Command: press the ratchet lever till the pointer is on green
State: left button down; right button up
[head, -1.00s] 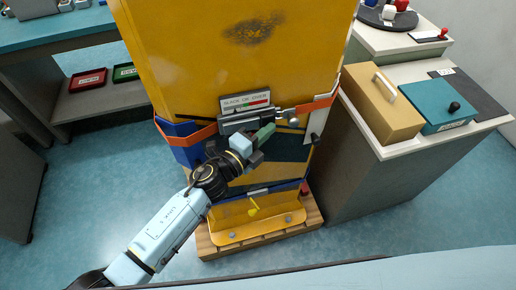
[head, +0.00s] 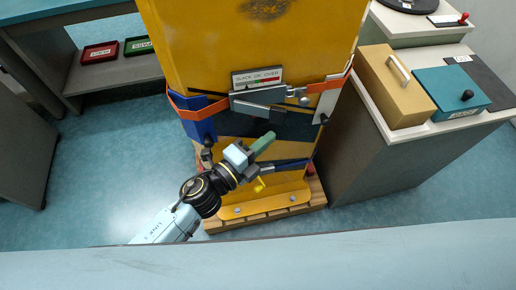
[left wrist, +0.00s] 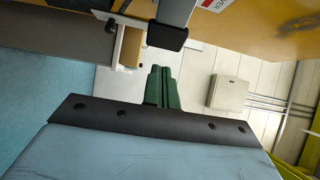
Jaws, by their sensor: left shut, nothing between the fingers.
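The ratchet (head: 258,97) sits on an orange strap around the front of a tall yellow cabinet. Its grey lever lies across the front, with a metal end at right. Above it is a white gauge plate (head: 257,77) marked SLACK, OK, OVER, with a coloured strip; the pointer is too small to read. My left gripper (head: 266,141), with green fingers, is shut and empty, below and in front of the ratchet, apart from it. In the left wrist view the shut fingertips (left wrist: 160,72) appear just below a black-capped bar end (left wrist: 165,36). My right gripper is not in view.
The yellow cabinet (head: 250,40) stands on a wooden pallet (head: 318,193). A grey counter on the right holds a tan box (head: 395,85) and a teal box (head: 450,97). Red (head: 99,53) and green (head: 138,46) trays lie on a left shelf. Floor at left is clear.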

pick_arm(q)
jog(key=s+a, duration=0.1)
jog(key=s, duration=0.1)
jog(key=shift+s+a, duration=0.3)
jog(key=shift+a, duration=0.1)
dwell(0.5)
